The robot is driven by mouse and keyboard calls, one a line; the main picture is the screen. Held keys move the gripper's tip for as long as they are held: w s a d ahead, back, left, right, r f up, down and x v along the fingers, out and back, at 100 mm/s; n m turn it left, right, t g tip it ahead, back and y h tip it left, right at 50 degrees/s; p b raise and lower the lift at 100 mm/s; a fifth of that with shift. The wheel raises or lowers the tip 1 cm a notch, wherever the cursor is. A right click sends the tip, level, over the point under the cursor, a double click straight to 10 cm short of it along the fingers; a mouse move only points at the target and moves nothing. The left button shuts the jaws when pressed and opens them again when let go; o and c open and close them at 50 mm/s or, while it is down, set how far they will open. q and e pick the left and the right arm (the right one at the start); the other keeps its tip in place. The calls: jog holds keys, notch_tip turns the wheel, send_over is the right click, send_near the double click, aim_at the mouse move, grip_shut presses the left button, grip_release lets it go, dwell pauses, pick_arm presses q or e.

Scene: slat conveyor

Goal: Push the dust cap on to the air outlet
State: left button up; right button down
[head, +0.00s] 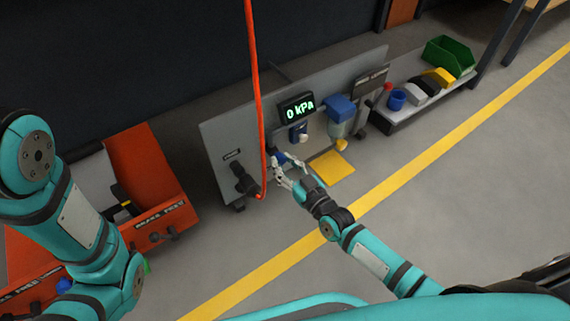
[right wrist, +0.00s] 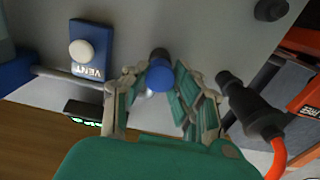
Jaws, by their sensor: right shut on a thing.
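The dust cap (right wrist: 159,80) is a small blue round cap. My right gripper (right wrist: 160,72) is shut on it, with a finger on each side. The air outlet (right wrist: 158,54) is a dark stub on the grey panel, directly beyond the cap in the right wrist view. The cap hides part of it, and I cannot tell whether the two touch. In the head view my right gripper (head: 286,172) is at the panel's lower middle, where the blue cap (head: 278,157) shows small. My left arm is at the left; its gripper is not in view.
A red hose (head: 254,80) hangs to a dark connector (head: 245,181) left of my right gripper; the connector (right wrist: 252,108) is close in the wrist view. A blue VENT block (right wrist: 90,50) is on the other side. The display (head: 298,108) reads 0 kPa. An orange cart (head: 150,165) stands left.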

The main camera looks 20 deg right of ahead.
jog(key=shift+w+a, duration=0.15)
jog(key=shift+w, duration=0.2)
jog(key=c, duration=1)
grip_release()
jog(key=shift+s, duration=0.1)
jog(key=shift+s, duration=0.3)
jog(key=v, duration=1.1)
